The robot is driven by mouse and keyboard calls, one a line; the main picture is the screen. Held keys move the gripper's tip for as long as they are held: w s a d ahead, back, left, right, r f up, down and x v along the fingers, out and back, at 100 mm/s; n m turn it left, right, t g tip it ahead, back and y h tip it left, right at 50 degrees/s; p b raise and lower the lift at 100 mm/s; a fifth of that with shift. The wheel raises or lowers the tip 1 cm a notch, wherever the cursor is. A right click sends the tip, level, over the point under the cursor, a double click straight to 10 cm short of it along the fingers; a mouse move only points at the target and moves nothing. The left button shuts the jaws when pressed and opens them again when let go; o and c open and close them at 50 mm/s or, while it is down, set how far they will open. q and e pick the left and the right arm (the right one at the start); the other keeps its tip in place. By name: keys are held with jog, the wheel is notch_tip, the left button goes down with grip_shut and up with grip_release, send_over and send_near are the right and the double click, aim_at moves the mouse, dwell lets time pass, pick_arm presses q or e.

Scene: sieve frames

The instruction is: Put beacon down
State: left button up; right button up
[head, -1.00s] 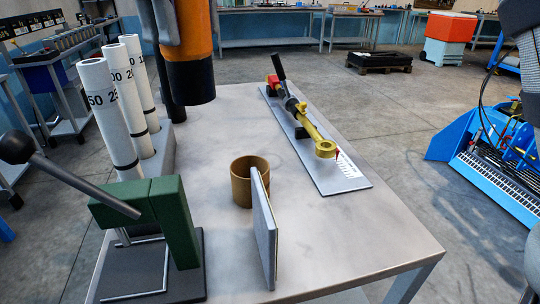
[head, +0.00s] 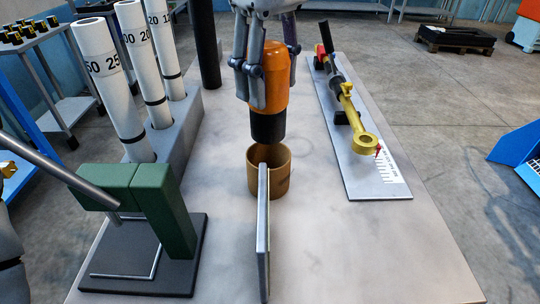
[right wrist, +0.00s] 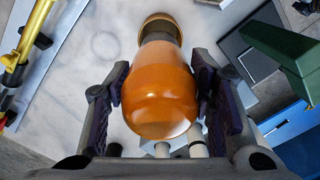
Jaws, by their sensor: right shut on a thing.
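The beacon is an orange rounded body with a black lower end (head: 268,75). My right gripper (head: 265,85) is shut on its orange part and holds it upright, black end down, above the table. In the right wrist view the orange body (right wrist: 162,88) sits between both fingers of the right gripper (right wrist: 165,100). A brown, open-topped ring or cup (head: 280,178) stands on the table just below and in front of the black end, which appears clear of its rim. The cup (right wrist: 160,20) also shows beyond the beacon in the wrist view. My left gripper is not visible.
A thin upright panel (head: 263,235) stands before the cup and hides part of it. A green lever press (head: 150,205) and white tubes (head: 110,85) in a grey rack are at left. A flat plate (head: 365,170) with a yellow wrench lies right. The front right tabletop is clear.

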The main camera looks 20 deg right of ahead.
aim_at(270, 140)
notch_tip(270, 140, down, 11)
jog(key=shift+r, duration=0.15)
jog(key=o, duration=1.4)
jog(key=shift+f, duration=0.2)
jog(key=shift+r, duration=0.1)
notch_tip(270, 140, up, 12)
jog(key=shift+r, duration=0.1)
jog(key=shift+s, duration=0.1)
